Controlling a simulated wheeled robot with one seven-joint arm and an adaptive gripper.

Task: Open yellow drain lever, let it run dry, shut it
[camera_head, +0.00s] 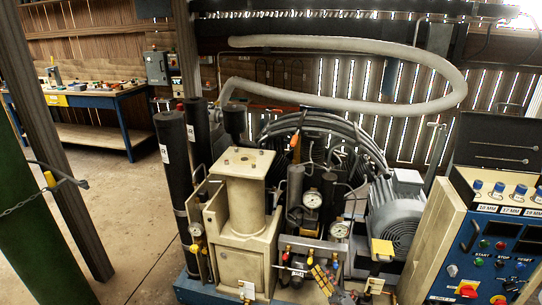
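The air compressor (240,215) fills the middle of the head camera view, with a beige block, dark cylinders and several gauges. I cannot tell which part is the yellow drain lever. Small yellow parts show beside the left gauge (196,247), in the low front valve cluster (286,257), and at the bottom edge (375,286). They are too small to tell whether any lever is open or shut. No running liquid can be made out. My gripper is not in view.
A control panel (490,250) with buttons and red-and-yellow switches stands at the right, beside a grey motor (396,215). A green post (35,225) with a chain is at the left. A workbench (95,101) stands behind. Concrete floor (135,225) is clear left of the compressor.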

